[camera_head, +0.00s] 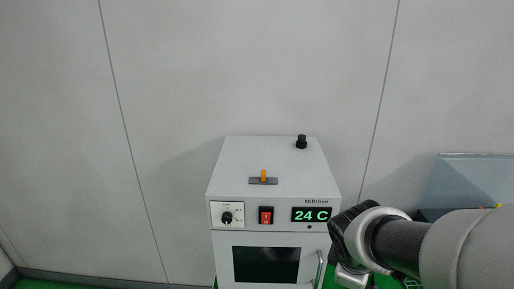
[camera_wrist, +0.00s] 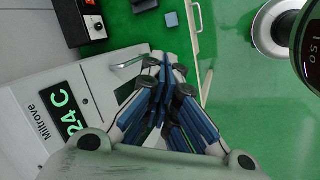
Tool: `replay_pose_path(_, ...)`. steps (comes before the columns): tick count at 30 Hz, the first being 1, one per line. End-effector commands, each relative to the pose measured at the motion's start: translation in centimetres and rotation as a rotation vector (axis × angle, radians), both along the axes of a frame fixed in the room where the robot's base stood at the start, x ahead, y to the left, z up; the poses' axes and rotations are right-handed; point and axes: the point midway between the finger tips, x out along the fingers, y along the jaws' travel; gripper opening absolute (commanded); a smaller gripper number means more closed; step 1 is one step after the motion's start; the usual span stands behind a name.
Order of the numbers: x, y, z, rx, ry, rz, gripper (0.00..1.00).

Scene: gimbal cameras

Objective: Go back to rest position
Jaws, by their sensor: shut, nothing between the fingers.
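My gripper (camera_wrist: 165,68) shows in the wrist view with its blue-padded fingers drawn together and nothing between them. In the head view my arm comes in from the lower right, and its end is just in front of the right side of a white oven; the fingers are not clear there. The oven (camera_head: 268,160) has a dark door window, a vertical door handle (camera_head: 318,270), a knob, a red switch and a display reading 24 C. In the wrist view the oven (camera_wrist: 30,95) lies at the left, and its handle (camera_wrist: 130,62) is close beside my fingers.
A grey metal surface (camera_head: 465,180) stands at the right in the head view. A plain wall is behind the oven.

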Motion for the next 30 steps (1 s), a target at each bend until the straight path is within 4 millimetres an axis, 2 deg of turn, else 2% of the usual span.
replay_pose_path(1,-1.7,0.4,-0.6,0.051,-0.043,-0.104,0.0)
replay_pose_path(6,-7.7,2.4,-1.2,0.268,-0.142,-0.472,0.0)
replay_pose_path(9,-10.8,3.8,-2.1,0.392,-0.173,-0.65,0.0)
replay_pose_path(13,-13.7,5.3,-3.1,0.515,-0.191,-0.812,0.0)
replay_pose_path(18,-15.3,6.3,-3.6,0.59,-0.192,-0.906,0.0)
replay_pose_path(30,-15.4,6.4,-3.5,0.595,-0.191,-0.915,0.0)
